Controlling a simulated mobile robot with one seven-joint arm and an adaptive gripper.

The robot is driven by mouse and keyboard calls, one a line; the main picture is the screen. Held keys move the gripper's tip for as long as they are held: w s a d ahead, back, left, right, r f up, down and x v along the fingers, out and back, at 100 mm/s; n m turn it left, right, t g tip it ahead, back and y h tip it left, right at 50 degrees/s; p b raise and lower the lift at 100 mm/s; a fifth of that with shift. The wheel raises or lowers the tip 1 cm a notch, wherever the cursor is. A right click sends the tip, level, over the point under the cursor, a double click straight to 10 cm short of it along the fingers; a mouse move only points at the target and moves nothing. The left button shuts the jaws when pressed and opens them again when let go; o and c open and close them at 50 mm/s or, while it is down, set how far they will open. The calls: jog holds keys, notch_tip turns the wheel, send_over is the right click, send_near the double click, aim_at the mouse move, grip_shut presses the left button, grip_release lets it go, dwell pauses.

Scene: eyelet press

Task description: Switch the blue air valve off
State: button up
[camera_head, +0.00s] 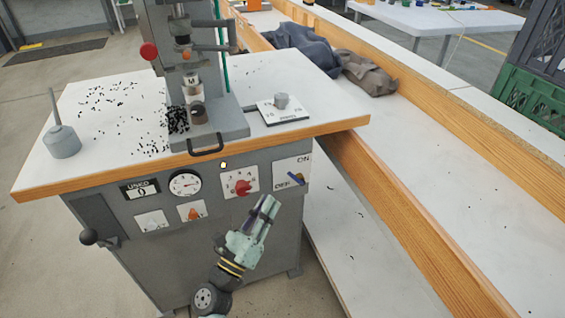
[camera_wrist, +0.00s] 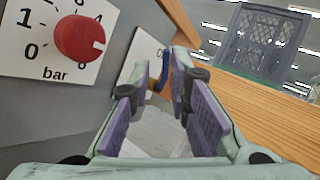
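The blue air valve (camera_head: 296,179) is on a white ON/OFF plate (camera_head: 283,168) at the right end of the machine's front panel. Its blue lever looks slanted in the head view; which mark it points to is hard to tell. In the wrist view the blue lever (camera_wrist: 165,72) shows in the gap between my fingertips, with a brass-coloured part below it; the plate is partly hidden. My gripper (camera_head: 269,203) is open and empty, just below and left of the valve. It also shows in the wrist view (camera_wrist: 162,82); I cannot tell whether it touches the lever.
A red pressure knob (camera_head: 241,187) marked in bar is left of the valve. The wooden table edge (camera_head: 330,128) overhangs the panel. A wooden-sided bench (camera_head: 400,222) runs along the right. A crate (camera_wrist: 265,42) stands beyond.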

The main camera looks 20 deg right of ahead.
aim_at(293, 177)
jog(key=shift+m+g, duration=0.7)
jog(key=p+x, duration=0.1)
jog(key=x, duration=0.2)
jog(key=p+x, duration=0.2)
jog(key=x, duration=0.1)
jog(key=s+d+f+p+x, duration=0.1)
jog(key=x, duration=0.3)
jog(key=shift+w+d+p, duration=0.1)
jog(key=shift+p, duration=0.25)
jog(key=shift+w+d, duration=0.25)
jog(key=shift+d, duration=0.05)
grip_shut()
